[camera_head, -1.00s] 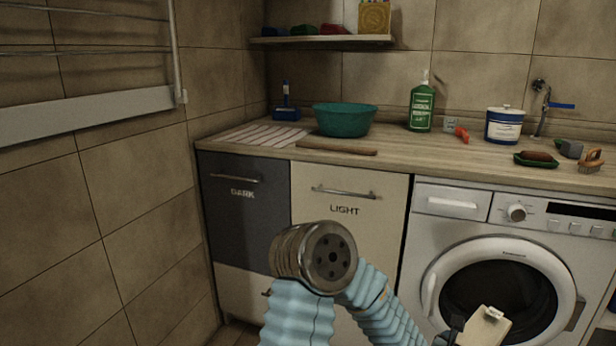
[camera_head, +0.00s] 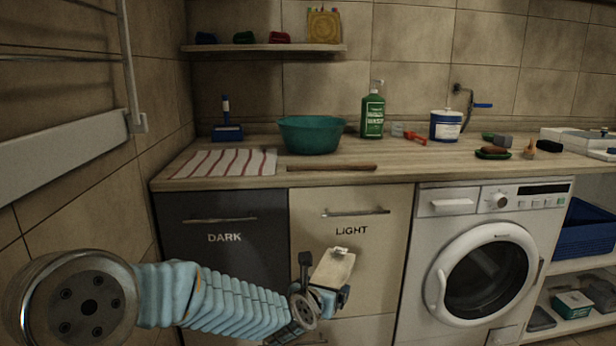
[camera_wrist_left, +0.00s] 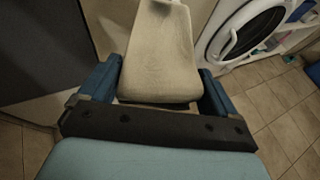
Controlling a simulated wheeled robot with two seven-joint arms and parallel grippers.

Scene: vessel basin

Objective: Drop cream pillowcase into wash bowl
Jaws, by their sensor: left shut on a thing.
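The cream pillowcase (camera_head: 334,268) is a small, flat, pale piece, in front of the LIGHT cabinet door and below the counter. My left gripper (camera_head: 325,284) is shut on its lower end. In the left wrist view the pillowcase (camera_wrist_left: 160,52) stands up between the two blue fingers of the gripper (camera_wrist_left: 160,92), and its far end is cut off by the frame. The wash bowl is taken to be the teal bowl (camera_head: 311,135) on the counter, above and behind the gripper. The bowl's inside is mostly hidden by its rim. My right gripper is not in view.
Left of the bowl lie a striped cloth (camera_head: 224,162) and a blue stand (camera_head: 227,132). A wooden stick (camera_head: 331,168) lies along the counter's front edge before the bowl. A green bottle (camera_head: 373,112) stands to its right. A shelf (camera_head: 262,48) hangs above.

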